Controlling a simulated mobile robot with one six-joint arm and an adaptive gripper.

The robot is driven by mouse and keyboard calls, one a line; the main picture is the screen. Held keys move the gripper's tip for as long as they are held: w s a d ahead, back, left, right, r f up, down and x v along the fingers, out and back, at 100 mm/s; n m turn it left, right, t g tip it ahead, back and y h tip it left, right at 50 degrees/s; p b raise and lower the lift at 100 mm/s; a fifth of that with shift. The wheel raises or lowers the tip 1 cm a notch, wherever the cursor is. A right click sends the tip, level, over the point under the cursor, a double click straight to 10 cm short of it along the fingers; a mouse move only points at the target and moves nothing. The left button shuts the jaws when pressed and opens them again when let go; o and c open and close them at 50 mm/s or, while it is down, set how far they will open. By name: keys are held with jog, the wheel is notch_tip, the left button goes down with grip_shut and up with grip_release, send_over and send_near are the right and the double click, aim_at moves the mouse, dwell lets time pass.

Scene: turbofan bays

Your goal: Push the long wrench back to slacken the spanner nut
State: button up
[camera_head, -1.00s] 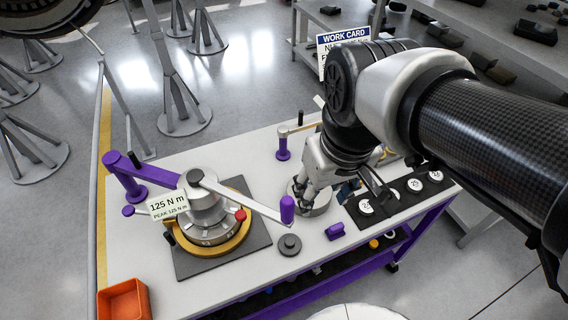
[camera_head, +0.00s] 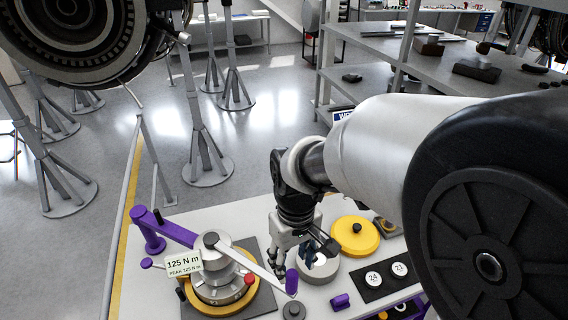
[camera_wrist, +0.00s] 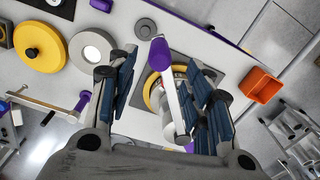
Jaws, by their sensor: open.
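The long wrench (camera_head: 245,258) is a silver bar with an upright purple handle (camera_head: 291,282) at its free end. Its other end sits on the spanner nut fixture (camera_head: 216,283), a silver drum on a yellow ring. A tag (camera_head: 184,263) there reads 125 N m, peak 125 N m. My gripper (camera_head: 300,256) is open and empty, just behind the purple handle in the head view. In the wrist view the wrench (camera_wrist: 171,92) and its handle show between my two blue-padded fingers (camera_wrist: 162,88). I cannot tell whether a finger touches it.
A purple-ended arm (camera_head: 165,225) stands left of the fixture. A grey ring (camera_head: 318,272), a yellow disc (camera_head: 354,236), a small purple block (camera_head: 340,301) and a black tray (camera_head: 377,290) lie to the right. An orange bin (camera_wrist: 261,85) shows in the wrist view.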

aim_at(291, 280)
notch_tip(291, 280, down, 8)
jog(key=shift+a+f+b, duration=0.1)
jog(key=shift+f+b, duration=0.05)
jog(key=shift+b, duration=0.3)
grip_shut()
dwell(0.4)
